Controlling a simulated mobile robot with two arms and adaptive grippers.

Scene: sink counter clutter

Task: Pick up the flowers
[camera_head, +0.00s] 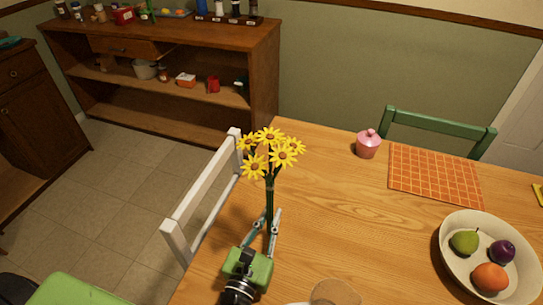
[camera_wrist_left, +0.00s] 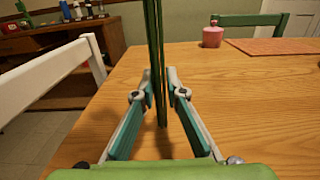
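The flowers, a bunch of yellow blooms (camera_head: 268,148) on long green stems, stand upright over the left part of the wooden table. No vase shows around them. My left gripper (camera_head: 272,214) reaches up from the bottom of the head view, with its fingertips closed in on the stems. In the left wrist view the stems (camera_wrist_left: 155,45) run between the two fingertips (camera_wrist_left: 159,78), which press close on both sides. The stems' lower ends hang down between the fingers; the blooms are out of that view. My right gripper is not in view.
A bowl of fruit (camera_head: 449,257) stands on the table (camera_head: 340,215) at right. A pink jar (camera_head: 368,145) and an orange checked placemat (camera_head: 432,173) lie farther back. A white chair (camera_head: 200,205) stands at the left edge, a green chair (camera_head: 440,127) behind. The table's middle is clear.

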